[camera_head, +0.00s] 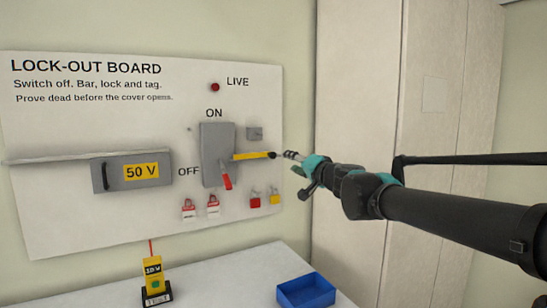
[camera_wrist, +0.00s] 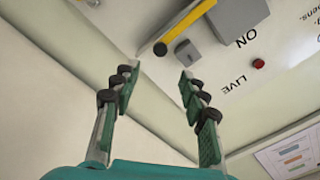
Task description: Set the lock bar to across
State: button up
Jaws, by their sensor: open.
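The lock bar (camera_head: 250,156) is a yellow bar with a black end. In the head view it lies about level, reaching right from the grey switch box (camera_head: 213,145). It shows in the wrist view (camera_wrist: 183,24) with its black end toward my gripper. The red switch handle (camera_head: 227,181) points down at the lower edge of the box, near OFF. A small grey block (camera_head: 254,133) sits on the board just above the bar. My gripper (camera_head: 293,157) is just right of the bar's black end. In the wrist view its fingers (camera_wrist: 157,74) are apart, with nothing between them.
Red and white tags (camera_head: 213,207) and small red and yellow padlocks (camera_head: 255,201) hang below the switch. A 50 V cover (camera_head: 132,172) is at left. A yellow tester (camera_head: 153,275) and blue tray (camera_head: 306,291) are on the shelf below. A pale cabinet (camera_head: 355,100) stands at right.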

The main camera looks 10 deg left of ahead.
aim_at(274, 156)
jog(key=x, duration=1.3)
jog(key=shift+w+a, duration=0.1)
jog(key=shift+a, duration=0.15)
grip_shut()
